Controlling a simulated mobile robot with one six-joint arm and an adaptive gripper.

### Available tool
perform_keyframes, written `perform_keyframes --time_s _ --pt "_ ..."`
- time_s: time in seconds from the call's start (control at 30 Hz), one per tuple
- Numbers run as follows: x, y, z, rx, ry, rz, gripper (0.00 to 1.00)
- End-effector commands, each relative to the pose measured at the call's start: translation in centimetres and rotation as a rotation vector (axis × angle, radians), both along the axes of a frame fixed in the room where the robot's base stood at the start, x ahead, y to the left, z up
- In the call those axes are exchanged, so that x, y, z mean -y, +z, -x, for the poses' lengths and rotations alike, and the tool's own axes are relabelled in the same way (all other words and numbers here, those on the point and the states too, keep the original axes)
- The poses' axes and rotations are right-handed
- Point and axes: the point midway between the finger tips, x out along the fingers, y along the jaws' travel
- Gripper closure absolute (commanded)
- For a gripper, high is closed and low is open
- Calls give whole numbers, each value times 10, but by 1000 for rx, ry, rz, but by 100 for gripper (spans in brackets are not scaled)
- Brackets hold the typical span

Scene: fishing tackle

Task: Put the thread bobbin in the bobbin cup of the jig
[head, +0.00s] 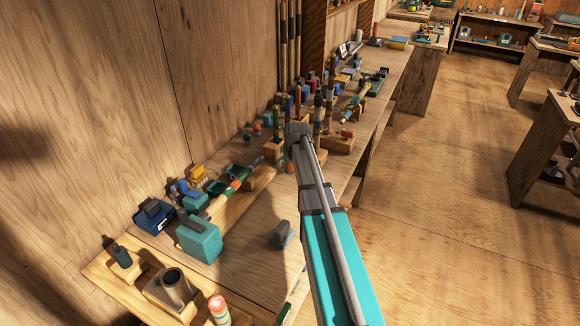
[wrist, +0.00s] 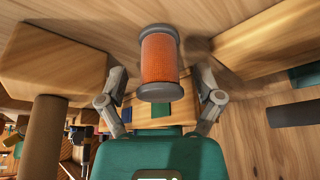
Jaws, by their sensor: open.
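The thread bobbin (wrist: 158,60), orange thread between two grey flanges, shows in the wrist view against a wooden surface. My gripper (wrist: 161,82) is open, with one finger on each side of the bobbin and a visible gap to both. In the head view my arm reaches over the bench; the fingers and the bobbin cannot be made out there. A wooden block with a grey cylindrical cup (head: 176,284) stands at the lower left of the head view. It looks like the jig's bobbin cup.
In the wrist view, wooden blocks flank the bobbin at left (wrist: 50,62) and right (wrist: 265,42). In the head view, a teal box (head: 199,240), a blue box (head: 153,217) and a small grey block (head: 282,233) stand on the bench. Many upright items crowd beyond my arm.

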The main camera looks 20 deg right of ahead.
Motion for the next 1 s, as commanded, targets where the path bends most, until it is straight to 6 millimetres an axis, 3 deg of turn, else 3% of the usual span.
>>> perform_keyframes --time_s 0.23,0.27,0.6,0.7,1.0 --pt "0 0 0 0 0 0 16" --pt "0 0 0 0 0 0 19" --pt "0 0 0 0 1 0 83" --pt "0 0 0 0 1 0 98" --pt "-1 2 0 0 1 0 98"
